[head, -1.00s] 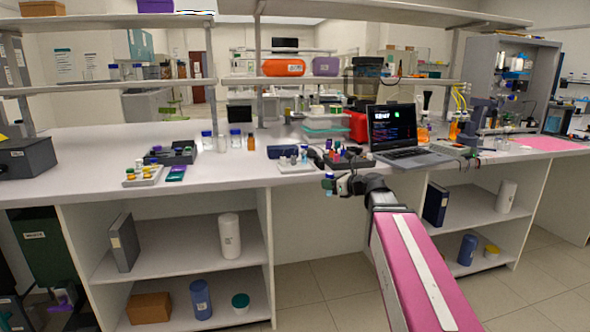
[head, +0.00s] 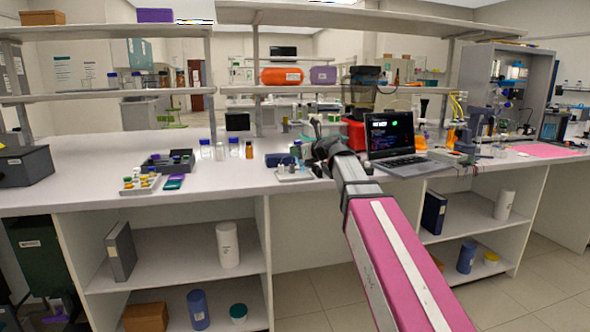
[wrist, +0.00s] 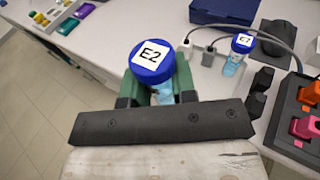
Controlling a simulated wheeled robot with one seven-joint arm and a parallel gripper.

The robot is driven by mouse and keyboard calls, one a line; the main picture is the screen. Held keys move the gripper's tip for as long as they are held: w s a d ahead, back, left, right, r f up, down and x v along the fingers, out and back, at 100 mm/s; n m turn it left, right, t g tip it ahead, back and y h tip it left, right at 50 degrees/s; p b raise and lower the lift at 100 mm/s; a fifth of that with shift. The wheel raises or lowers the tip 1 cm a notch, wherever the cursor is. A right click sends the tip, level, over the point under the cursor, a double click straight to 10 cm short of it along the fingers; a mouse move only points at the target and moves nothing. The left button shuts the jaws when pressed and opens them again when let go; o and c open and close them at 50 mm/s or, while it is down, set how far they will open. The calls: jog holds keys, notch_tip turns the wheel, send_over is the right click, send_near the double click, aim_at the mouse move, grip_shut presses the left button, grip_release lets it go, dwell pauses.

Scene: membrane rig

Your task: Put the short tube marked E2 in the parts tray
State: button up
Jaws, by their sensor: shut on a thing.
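My gripper (wrist: 160,92), with green fingers, is shut on a clear tube with a blue screw cap (wrist: 152,60); the cap label reads E2. The tube stands upright between the fingers, its lower part hidden, so its length cannot be told. In the head view my gripper (head: 298,149) is above the bench's front part. A second blue-capped tube marked E2 (wrist: 240,48) stands beyond, to the right, by a pale tray (head: 293,178). A white tray (head: 140,188) with yellow and green parts lies at the left. Which tray is the parts tray cannot be told.
A dark block with orange and pink connectors (wrist: 306,128) is close on the right, with cables behind it. A dark blue box (wrist: 222,10) is behind the tubes. The laptop (head: 390,140) stands right of my arm.

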jog(key=w+f, duration=0.1)
jog(key=w, duration=0.1)
jog(key=w+f, duration=0.2)
jog(key=w+a+f, duration=0.1)
jog(key=w, duration=0.2)
jog(key=shift+a+f, duration=0.1)
jog(key=shift+f, duration=2)
jog(key=shift+f, duration=0.15)
jog(key=o, duration=0.9)
